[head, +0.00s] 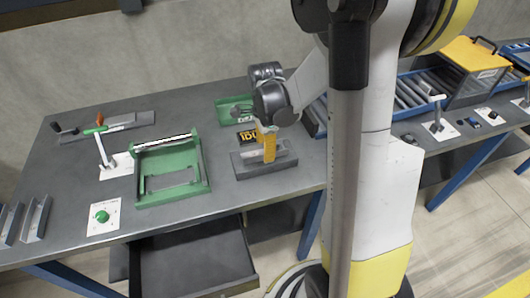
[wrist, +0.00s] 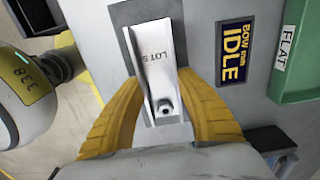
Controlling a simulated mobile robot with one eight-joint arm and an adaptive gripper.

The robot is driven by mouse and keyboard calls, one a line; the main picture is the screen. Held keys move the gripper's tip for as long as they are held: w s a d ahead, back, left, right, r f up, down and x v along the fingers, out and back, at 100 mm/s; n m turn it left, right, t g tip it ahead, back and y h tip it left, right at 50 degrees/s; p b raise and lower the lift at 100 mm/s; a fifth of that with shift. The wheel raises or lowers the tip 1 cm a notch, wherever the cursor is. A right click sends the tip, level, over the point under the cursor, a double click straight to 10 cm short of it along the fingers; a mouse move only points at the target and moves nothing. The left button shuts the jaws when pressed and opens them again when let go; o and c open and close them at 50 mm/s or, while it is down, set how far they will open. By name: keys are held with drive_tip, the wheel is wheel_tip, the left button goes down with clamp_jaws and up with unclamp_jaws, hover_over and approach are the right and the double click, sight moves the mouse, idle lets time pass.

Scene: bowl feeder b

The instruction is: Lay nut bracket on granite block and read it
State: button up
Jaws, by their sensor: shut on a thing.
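The nut bracket (wrist: 155,58) is a pale metal channel with upright side walls and a nut (wrist: 166,106) near its close end. Its floor has small lettering that starts with "LOT"; the last character is unclear. My gripper (wrist: 160,82) has its yellow fingers shut on the bracket's sides. The granite block (wrist: 121,27) is the dark grey slab beneath the bracket. In the head view my gripper (head: 268,158) is over the block (head: 248,173), with the bracket partly hidden behind the fingers. I cannot tell whether the bracket touches the block.
A dark sign reading "IDLE" (wrist: 231,53) lies beside the block. A green tray labelled "FLAT" (wrist: 298,75) is beyond it. In the head view a green frame (head: 172,196) and a lever (head: 105,150) stand left. A roller conveyor (head: 413,92) is right. An open drawer (head: 190,265) hangs below.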

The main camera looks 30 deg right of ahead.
drive_tip(key=shift+f, duration=0.15)
drive_tip(key=o, duration=1.3)
drive_tip(key=shift+f, duration=0.15)
wheel_tip(320, 180, up, 12)
drive_tip(key=p, duration=0.5)
drive_tip(key=s+a+r+n+t, duration=0.3)
drive_tip(key=s+a+r+n, duration=0.1)
drive_tip(key=n, duration=0.6)
drive_tip(key=s+a+r+n+t, duration=0.4)
drive_tip(key=s+a+n, duration=0.3)
drive_tip(key=a+n, duration=0.2)
drive_tip(key=shift+a+r+n, duration=0.25)
drive_tip(key=shift+r+n, duration=0.15)
drive_tip(key=shift+n, duration=0.7)
